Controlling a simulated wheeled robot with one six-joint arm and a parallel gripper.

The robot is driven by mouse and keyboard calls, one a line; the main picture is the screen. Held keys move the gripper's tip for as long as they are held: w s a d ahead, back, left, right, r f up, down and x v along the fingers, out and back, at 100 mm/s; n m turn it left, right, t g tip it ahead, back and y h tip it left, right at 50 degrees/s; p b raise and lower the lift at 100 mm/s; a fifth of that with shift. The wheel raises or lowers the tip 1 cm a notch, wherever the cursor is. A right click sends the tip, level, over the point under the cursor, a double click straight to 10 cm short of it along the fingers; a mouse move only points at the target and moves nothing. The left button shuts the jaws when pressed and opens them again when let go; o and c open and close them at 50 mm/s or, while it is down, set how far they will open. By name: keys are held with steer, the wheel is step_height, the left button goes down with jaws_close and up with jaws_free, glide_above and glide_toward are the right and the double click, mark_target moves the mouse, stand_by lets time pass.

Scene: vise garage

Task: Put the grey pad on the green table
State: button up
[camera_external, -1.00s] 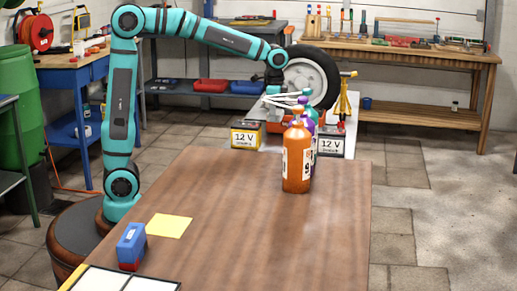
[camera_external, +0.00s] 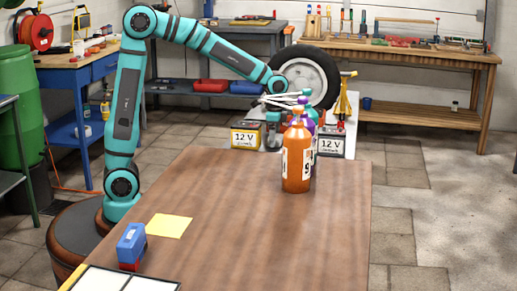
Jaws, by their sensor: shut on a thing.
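I cannot make out the grey pad clearly; what lies between the fingers is too small to tell. A table with a dark green frame (camera_external: 7,102) is cut off at the left edge, far to the left of my gripper; it may be the green table.
Orange (camera_external: 298,165) and purple bottles stand in front on the brown table (camera_external: 240,220). A wheel (camera_external: 306,75) is behind. A blue box (camera_external: 131,243) and yellow sheet (camera_external: 169,226) lie nearer.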

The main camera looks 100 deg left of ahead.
steer(key=shift+f, duration=0.15)
steer(key=o, duration=1)
steer(key=shift+o, duration=0.2)
step_height(320, 180, up, 12)
steer(key=shift+r, duration=0.2)
steer(key=s+d+r+t+y, duration=0.1)
steer(key=s+d+r+t, duration=0.5)
steer(key=d+r, duration=0.45)
steer(key=s+d+r+t+y, duration=0.1)
steer(key=s+d+r+t, duration=0.7)
steer(key=d, duration=0.4)
steer(key=s+d+r+t+h, duration=0.2)
steer(key=s+d+r+t, duration=0.1)
steer(key=s, duration=0.5)
step_height(320, 180, up, 3)
steer(key=shift+d+f, duration=0.15)
steer(key=shift+d, duration=0.6)
